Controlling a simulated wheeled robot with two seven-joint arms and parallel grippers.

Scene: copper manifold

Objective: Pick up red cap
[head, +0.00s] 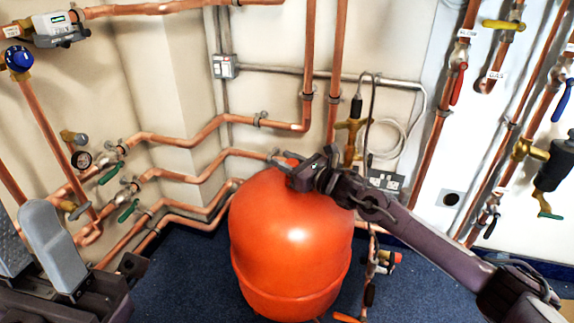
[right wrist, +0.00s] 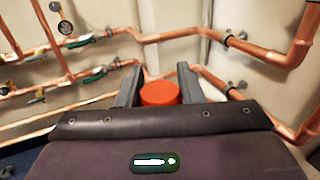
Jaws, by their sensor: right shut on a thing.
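My right gripper (head: 296,176) reaches in from the right, just over the top of the orange-red tank (head: 290,245). In the right wrist view my right gripper (right wrist: 158,88) is shut on the red cap (right wrist: 160,93), a short round piece held between its two grey fingers. In the head view the cap is hard to tell from the tank of like colour behind it, and I cannot tell whether the two touch. My left gripper (head: 27,222) is at the lower left, its grey fingers apart with nothing seen between them.
Copper pipes with green-handled valves (head: 110,175) and a gauge (head: 82,160) run along the left wall. Vertical pipes and a brass fitting (head: 350,130) stand behind the tank. A valve assembly (head: 378,262) is at its right. Blue carpet (head: 185,275) is clear left of the tank.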

